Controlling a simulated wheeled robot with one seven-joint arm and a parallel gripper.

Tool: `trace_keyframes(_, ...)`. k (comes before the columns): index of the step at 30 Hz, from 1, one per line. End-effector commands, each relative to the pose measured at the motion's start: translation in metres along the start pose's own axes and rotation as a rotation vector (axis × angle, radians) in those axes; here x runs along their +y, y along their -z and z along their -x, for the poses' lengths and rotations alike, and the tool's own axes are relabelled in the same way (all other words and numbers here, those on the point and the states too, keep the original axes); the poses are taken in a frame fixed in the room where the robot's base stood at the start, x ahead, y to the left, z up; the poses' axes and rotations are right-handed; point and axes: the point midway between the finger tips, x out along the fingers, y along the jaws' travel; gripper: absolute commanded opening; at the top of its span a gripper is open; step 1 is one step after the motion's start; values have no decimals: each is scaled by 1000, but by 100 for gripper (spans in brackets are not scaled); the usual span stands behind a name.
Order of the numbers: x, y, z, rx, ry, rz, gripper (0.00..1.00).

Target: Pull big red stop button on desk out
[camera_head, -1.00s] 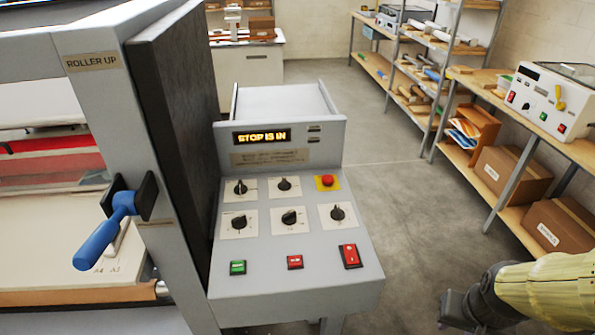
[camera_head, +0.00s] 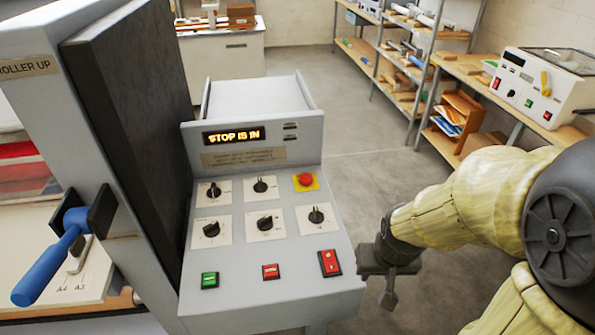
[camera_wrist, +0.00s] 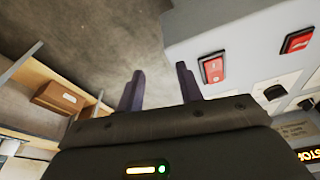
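The red stop button (camera_head: 305,179) sits on a yellow square plate at the upper right of the grey control panel (camera_head: 230,262). The red rocker switch also shows there (camera_wrist: 213,68); the stop button cannot be made out there.
Several black knobs (camera_head: 264,223), a green button (camera_head: 209,280) and a red button (camera_head: 270,271) share the panel. A blue-handled lever (camera_head: 48,265) sticks out at the left. Shelving (camera_head: 440,110) stands at the right. The floor (camera_head: 365,170) between is clear.

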Motion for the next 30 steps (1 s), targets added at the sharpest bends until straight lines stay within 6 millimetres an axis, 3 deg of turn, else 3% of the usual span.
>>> trace_keyframes(5, 0, 0, 0, 0, 0, 0, 36)
trace_keyframes(9, -1, 4, 1, 2, 0, 5, 57)
trace_keyframes(13, -9, 27, 4, 8, 2, 45, 57)
trace_keyframes(19, -32, 106, 13, 33, 11, 158, 57)
trace_keyframes(30, -96, 260, 38, 111, 81, 341, 57)
